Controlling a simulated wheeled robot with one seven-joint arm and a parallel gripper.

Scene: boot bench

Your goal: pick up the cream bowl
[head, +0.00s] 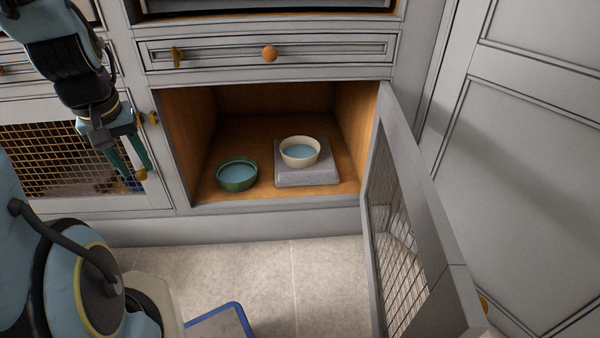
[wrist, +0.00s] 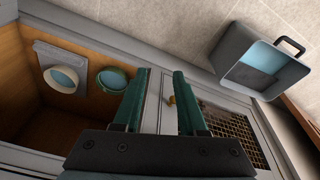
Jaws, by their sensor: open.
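The cream bowl (head: 300,153) has a pale blue inside and stands upright on a grey block (head: 307,178) inside the open cupboard. In the wrist view the cream bowl (wrist: 62,79) is at the left, on the same grey block (wrist: 78,52). My gripper (head: 137,172) is open and empty, in front of the cabinet face to the left of the cupboard opening, well apart from the bowl. Its two green fingers (wrist: 158,75) show in the wrist view with a gap between them.
A green bowl (head: 237,175) stands on the cupboard floor left of the block. The mesh door (head: 415,215) is swung open on the right. A drawer (head: 330,52) is shut above the opening. A grey bin (wrist: 255,65) stands on the floor.

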